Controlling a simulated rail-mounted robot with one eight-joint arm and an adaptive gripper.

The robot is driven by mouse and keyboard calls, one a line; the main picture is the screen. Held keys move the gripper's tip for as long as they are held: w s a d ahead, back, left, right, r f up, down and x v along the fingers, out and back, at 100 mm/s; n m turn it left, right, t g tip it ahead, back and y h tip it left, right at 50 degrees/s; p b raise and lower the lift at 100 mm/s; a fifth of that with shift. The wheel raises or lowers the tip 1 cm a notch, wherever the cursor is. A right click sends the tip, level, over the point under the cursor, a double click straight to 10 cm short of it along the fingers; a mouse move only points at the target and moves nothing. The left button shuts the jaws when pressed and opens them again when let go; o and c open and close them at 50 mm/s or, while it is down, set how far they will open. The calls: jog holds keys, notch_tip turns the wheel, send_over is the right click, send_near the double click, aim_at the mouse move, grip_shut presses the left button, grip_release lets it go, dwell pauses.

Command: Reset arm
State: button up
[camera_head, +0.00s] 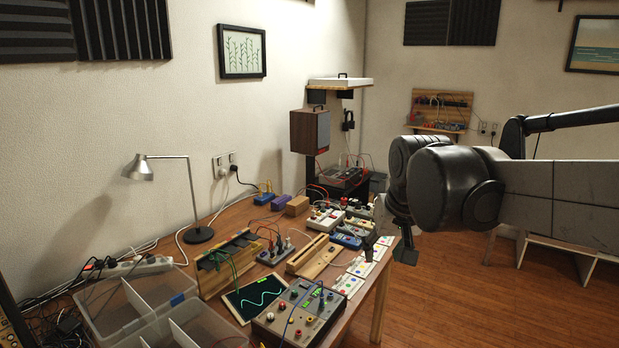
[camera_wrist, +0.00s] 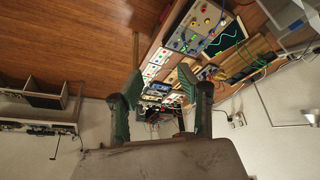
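My arm reaches in from the right of the head view, and my gripper (camera_head: 405,252) hangs in the air beside the right edge of the wooden table (camera_head: 371,303). In the wrist view my gripper (camera_wrist: 161,84) shows two green-grey fingers spread well apart. Nothing is held between them; the table's equipment shows in the background beyond. In the head view the arm's dark joint hides part of the wall and the gripper's upper part.
The table holds a grey control box (camera_head: 298,313), a dark screen (camera_head: 263,297), clear plastic trays (camera_head: 126,308), a lamp (camera_head: 198,234) and several instruments with cables. A white-legged bench (camera_head: 553,243) stands at the right. The wooden floor (camera_head: 480,305) between is clear.

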jog(key=s+d+f+t, duration=0.1)
jog(key=s+f, duration=0.3)
jog(key=s, duration=0.5)
jog(key=s+d+f+t, duration=0.1)
jog(key=s+d+f, duration=0.3)
jog(key=s, duration=0.6)
jog(key=shift+m+h, duration=0.3)
dwell(1.1)
